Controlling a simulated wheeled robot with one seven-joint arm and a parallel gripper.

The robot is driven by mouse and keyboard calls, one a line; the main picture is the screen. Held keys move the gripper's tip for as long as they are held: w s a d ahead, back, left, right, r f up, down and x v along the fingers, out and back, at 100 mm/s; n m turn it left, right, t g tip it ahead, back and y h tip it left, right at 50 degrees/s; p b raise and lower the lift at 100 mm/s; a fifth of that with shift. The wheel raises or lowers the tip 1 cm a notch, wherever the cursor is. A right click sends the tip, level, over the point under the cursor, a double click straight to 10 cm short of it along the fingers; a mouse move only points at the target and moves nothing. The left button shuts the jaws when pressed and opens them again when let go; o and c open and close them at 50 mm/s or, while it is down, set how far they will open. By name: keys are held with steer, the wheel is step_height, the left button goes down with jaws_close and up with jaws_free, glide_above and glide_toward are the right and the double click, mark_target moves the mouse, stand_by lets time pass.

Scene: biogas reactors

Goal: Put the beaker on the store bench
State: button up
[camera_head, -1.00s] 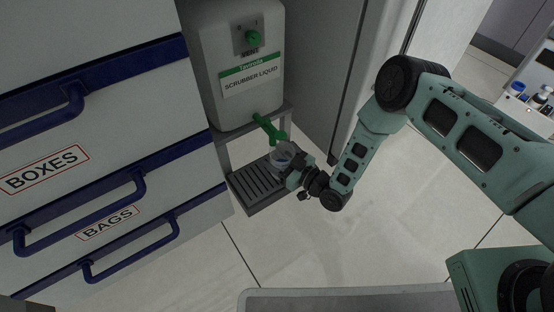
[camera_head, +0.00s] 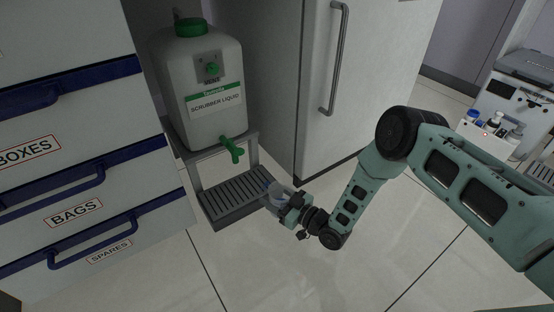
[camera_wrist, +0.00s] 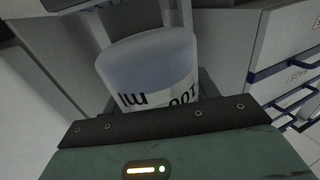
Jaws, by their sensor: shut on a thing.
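The beaker (camera_head: 276,193) is a small clear cup with bluish contents, held low in front of the scrubber liquid stand. My gripper (camera_head: 284,202) is shut on it. In the wrist view the beaker (camera_wrist: 152,72) fills the middle, with black markings partly hidden behind the dark edge of my gripper (camera_wrist: 165,122). It looks roughly upright in the head view. I cannot identify the store bench in these frames.
A white scrubber liquid tank (camera_head: 203,92) with a green tap (camera_head: 231,148) stands on a grey stand with a slatted drip tray (camera_head: 238,194). Drawers (camera_head: 75,180) are at left, a tall cabinet (camera_head: 365,80) behind. Bottles (camera_head: 494,124) sit at far right. Floor in front is clear.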

steer(key=s+d+r+m+t+h+p, duration=0.1)
steer(key=d+r+m+t+h+p, duration=0.55)
steer(key=d+r, duration=0.9)
steer(key=s+d+r+m+t+h+p, duration=0.1)
steer(key=d+r+m+h+p, duration=0.3)
steer(key=d+r+h+p, duration=1)
steer(key=s+d+r+y+p, duration=0.1)
steer(key=s+r+y+p, duration=0.1)
steer(key=r+p, duration=0.9)
steer(key=s+d+r+y+p, duration=0.2)
steer(key=s+r+p, duration=0.2)
steer(key=r+p, duration=0.7)
steer(key=s+d+r+y+p, duration=0.1)
steer(key=s+r+y+p, duration=0.1)
steer(key=r+p, duration=0.9)
steer(key=shift+s+d+r+p, duration=0.2)
steer(key=shift+s+p, duration=0.4)
steer(key=shift+p, duration=0.4)
steer(key=shift+a, duration=0.1)
